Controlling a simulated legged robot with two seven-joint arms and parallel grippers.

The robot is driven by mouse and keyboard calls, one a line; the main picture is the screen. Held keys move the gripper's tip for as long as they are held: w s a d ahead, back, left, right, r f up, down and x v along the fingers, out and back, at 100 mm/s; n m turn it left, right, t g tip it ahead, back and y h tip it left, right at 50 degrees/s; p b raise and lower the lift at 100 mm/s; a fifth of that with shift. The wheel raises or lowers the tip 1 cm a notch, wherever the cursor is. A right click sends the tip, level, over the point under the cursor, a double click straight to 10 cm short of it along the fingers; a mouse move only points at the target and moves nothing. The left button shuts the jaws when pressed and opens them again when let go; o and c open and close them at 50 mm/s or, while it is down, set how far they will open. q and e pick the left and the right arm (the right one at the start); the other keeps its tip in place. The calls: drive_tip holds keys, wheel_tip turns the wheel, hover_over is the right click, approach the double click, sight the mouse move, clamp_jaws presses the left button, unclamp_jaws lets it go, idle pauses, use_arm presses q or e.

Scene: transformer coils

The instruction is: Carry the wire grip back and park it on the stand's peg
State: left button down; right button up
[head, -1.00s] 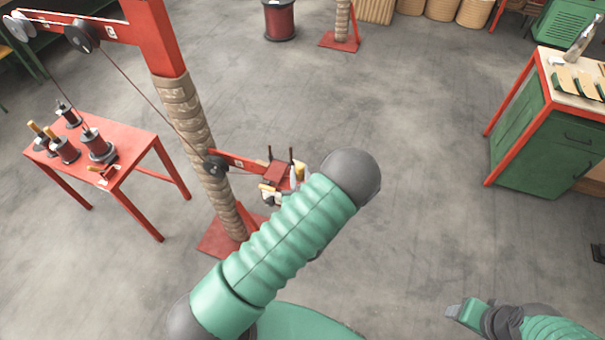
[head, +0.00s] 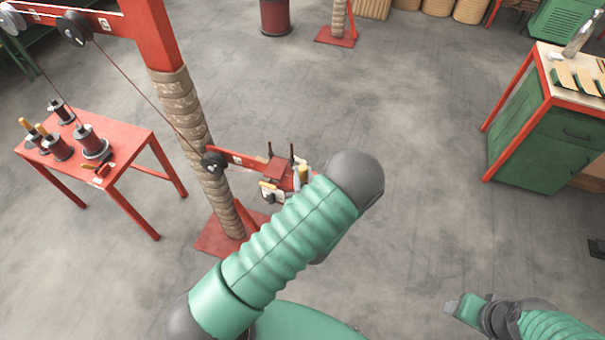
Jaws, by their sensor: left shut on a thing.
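The red stand (head: 246,157) is a bracket reaching right from the wrapped post, with dark upright pegs (head: 292,154) at its outer end. My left gripper (head: 273,194) shows small beside and just below the bracket, partly hidden by my green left arm. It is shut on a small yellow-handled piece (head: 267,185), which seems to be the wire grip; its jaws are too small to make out. Another yellow-topped piece (head: 303,173) stands at the bracket's end, close to my arm. I cannot tell whether the grip touches a peg. My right gripper (head: 454,307) is low at the right, clear of everything.
A thin wire runs down to a dark pulley (head: 213,162) on the wrapped post (head: 185,115). A red table (head: 125,141) with several spools stands at the left. A green cabinet (head: 535,145) stands at the right. The floor between is clear.

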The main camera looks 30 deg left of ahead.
use_arm(q)
drive_tip(key=shift+d+f, duration=0.1)
drive_tip(key=shift+f, duration=0.05)
drive_tip(key=shift+w+d+f, duration=0.1)
drive_tip(key=shift+d, duration=0.3)
drive_tip(key=shift+f+b, duration=0.25)
drive_tip(key=shift+b, duration=0.05)
drive_tip(key=shift+f, duration=0.35)
drive_tip(key=shift+f+b, duration=0.5)
drive_tip(key=shift+b, duration=0.25)
drive_tip(key=c, duration=1.3)
unclamp_jaws()
drive_tip(key=shift+o, duration=0.9)
drive_tip(key=shift+r, duration=0.2)
drive_tip(key=shift+a, duration=0.1)
